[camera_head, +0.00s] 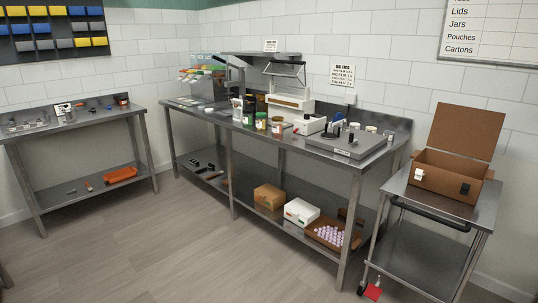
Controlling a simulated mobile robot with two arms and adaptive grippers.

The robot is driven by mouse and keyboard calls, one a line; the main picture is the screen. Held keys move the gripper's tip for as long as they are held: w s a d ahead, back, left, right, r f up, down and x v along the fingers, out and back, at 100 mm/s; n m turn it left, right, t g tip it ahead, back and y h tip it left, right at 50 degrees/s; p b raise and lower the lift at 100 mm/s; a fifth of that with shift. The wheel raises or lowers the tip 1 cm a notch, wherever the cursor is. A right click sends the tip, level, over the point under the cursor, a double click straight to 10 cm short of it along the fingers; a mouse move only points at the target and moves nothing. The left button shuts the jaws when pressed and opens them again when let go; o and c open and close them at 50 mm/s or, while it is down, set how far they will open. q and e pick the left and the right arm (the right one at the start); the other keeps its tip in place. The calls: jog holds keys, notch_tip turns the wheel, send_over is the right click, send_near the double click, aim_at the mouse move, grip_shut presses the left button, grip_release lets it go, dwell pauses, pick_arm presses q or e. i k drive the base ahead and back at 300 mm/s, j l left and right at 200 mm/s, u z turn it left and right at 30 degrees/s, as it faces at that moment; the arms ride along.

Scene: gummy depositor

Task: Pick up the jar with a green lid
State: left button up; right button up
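A small jar with a green lid (261,122) stands upright near the front edge of the long steel workbench (300,149), around the middle of its length. It is small in the head view, and its body looks partly covered by a label. A jar with orange-brown contents and a pale lid (277,127) stands just to its right. A dark container (248,111) stands close on its left. Neither of my grippers shows in the head view.
A grey flat-topped machine (346,143) sits at the bench's right end. Cartons (268,196) and a tray lie on its lower shelf. A steel cart (484,208) with an open brown box (445,178) stands at right. The floor (190,240) in front is clear.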

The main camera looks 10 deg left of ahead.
aim_at(261, 123)
jog(key=i+j+u, duration=0.25)
jog(key=i+u, duration=0.2)
jog(key=i, duration=0.6)
jog(key=i+l+u, duration=0.1)
jog(key=i+u, duration=0.3)
jog(key=i, duration=0.65)
